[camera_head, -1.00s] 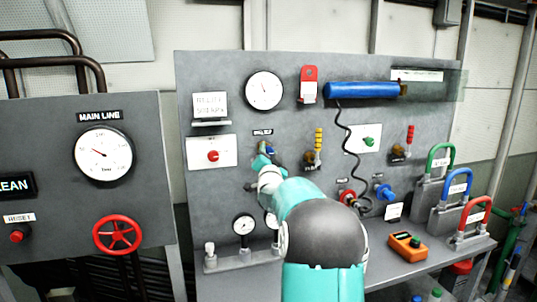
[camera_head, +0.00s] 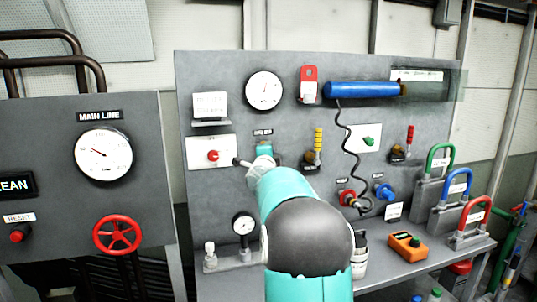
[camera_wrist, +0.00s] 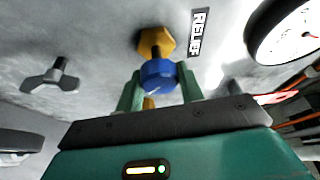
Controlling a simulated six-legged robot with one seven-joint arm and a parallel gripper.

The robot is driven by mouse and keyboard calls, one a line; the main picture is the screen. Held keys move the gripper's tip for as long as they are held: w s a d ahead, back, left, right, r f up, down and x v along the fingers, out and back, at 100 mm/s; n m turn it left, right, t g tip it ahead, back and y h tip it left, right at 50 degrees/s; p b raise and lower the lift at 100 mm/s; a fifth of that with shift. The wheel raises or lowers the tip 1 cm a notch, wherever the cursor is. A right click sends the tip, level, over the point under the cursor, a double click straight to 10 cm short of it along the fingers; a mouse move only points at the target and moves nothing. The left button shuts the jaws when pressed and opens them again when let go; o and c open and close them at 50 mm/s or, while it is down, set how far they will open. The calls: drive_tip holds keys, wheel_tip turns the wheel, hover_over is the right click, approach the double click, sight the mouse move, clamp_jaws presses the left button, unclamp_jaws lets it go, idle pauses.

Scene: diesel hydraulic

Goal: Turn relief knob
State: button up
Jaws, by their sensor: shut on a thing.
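The blue relief knob (camera_wrist: 158,76) stands on a brass hex fitting (camera_wrist: 155,42) on the grey panel, beside the RELIEF label (camera_wrist: 198,33). My gripper (camera_wrist: 160,84) is shut on the knob, with one green finger on each side of it in the wrist view. In the head view my gripper (camera_head: 264,150) is at the panel under the small label, and my wrist hides the knob.
A round gauge (camera_head: 264,90) is above the knob. A red button (camera_head: 213,156) is to its left, and a yellow-handled valve (camera_head: 318,140) close to its right. A small gauge (camera_head: 244,224), a bottle (camera_head: 360,256) and an orange meter (camera_head: 408,245) are below.

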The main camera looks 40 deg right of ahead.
drive_tip(key=shift+m, duration=0.4)
drive_tip(key=o, duration=1)
drive_tip(key=shift+s, duration=0.1)
drive_tip(key=v, duration=1.3)
drive_tip(key=shift+s+a+r, duration=0.1)
drive_tip(key=shift+s+a, duration=0.05)
drive_tip(key=shift+a, duration=0.2)
